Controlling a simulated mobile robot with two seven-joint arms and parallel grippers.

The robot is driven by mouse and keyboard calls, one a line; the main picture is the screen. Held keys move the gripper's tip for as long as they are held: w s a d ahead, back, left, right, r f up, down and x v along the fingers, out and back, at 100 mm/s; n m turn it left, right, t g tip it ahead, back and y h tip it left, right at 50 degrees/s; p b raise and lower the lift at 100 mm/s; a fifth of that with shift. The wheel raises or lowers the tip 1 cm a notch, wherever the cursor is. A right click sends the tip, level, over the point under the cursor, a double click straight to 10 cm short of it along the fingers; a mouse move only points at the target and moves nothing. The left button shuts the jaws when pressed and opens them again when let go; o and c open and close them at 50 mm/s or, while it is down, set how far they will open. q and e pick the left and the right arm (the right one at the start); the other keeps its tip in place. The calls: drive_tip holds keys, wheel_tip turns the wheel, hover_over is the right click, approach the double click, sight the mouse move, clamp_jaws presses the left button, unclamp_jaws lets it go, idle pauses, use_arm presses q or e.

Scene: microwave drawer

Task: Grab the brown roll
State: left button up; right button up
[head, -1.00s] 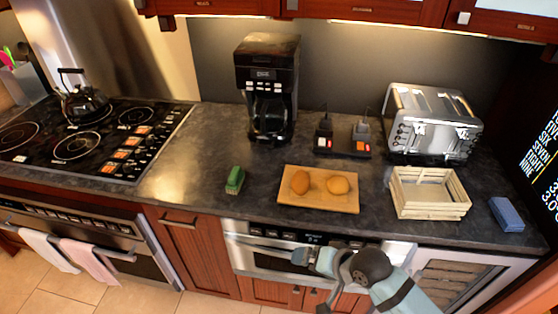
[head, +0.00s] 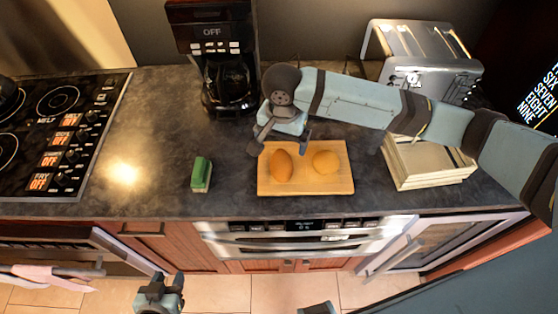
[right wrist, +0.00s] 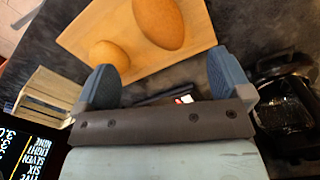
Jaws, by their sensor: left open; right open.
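The brown roll (head: 281,165) lies on the left half of a wooden board (head: 304,189) on the counter. A lighter, more orange roll (head: 326,162) lies to its right. In the right wrist view, the brown roll (right wrist: 158,22) shows at the top, beyond the fingertips, and the lighter roll (right wrist: 108,55) is partly behind the left finger. My right gripper (head: 279,145) is open and empty over the far edge of the board, near the brown roll. My left gripper (head: 161,288) is open, low in front of the cabinets, away from the board.
A green sponge-like block (head: 201,175) lies left of the board. A coffee maker (head: 215,60) stands behind. A wooden crate (head: 425,170) and a toaster (head: 420,55) stand right, partly hidden by my right arm. The counter between stove (head: 60,135) and green block is clear.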

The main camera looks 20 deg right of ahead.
sight(282, 160)
wheel_tip(282, 160, down, 5)
drive_tip(key=shift+w+r, duration=0.15)
drive_tip(key=shift+f+p, duration=0.5)
drive_tip(key=shift+f, duration=2.15)
drive_tip(key=c, duration=1)
